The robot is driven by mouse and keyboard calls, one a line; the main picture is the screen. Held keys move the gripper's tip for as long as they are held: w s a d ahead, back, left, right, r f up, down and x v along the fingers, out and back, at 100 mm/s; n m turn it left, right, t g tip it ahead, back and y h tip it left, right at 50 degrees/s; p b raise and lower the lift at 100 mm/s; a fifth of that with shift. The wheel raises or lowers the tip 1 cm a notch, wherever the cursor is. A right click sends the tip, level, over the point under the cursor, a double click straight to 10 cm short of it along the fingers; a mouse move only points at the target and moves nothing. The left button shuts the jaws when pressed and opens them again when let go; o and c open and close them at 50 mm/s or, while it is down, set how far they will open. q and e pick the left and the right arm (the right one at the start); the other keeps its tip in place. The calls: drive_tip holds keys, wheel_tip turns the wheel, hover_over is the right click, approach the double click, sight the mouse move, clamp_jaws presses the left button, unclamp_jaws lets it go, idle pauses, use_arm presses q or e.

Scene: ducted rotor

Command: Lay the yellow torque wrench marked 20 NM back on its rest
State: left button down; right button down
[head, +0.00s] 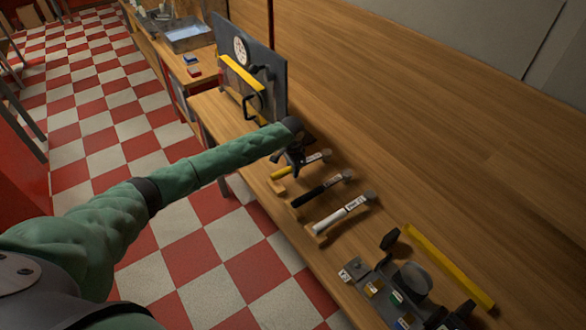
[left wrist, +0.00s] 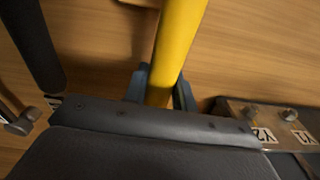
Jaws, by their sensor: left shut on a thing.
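The yellow torque wrench (head: 285,172) lies across the row, its handle toward the aisle and a pale label near its head. My left gripper (head: 293,160) is over it and shut on it. In the left wrist view the yellow handle (left wrist: 176,40) runs between the two fingers of my left gripper (left wrist: 160,92). The marking is too small to read. A wooden rest block (head: 277,187) shows beside the handle end; I cannot tell whether the wrench touches its rest. My right gripper is not in view.
A black wrench (head: 318,191) and a white wrench (head: 342,213) lie alongside, nearer. A grey upright panel (head: 270,75) with a yellow bar stands beyond. A yellow strip (head: 450,268) and labelled small parts (head: 373,288) are at the bottom right. The wooden bench (head: 420,130) is clear to the right.

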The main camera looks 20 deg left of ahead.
use_arm(q)
drive_tip(key=shift+f, duration=0.4)
idle(0.3)
drive_tip(key=c, duration=1.1)
unclamp_jaws()
drive_tip(key=shift+o, duration=0.2)
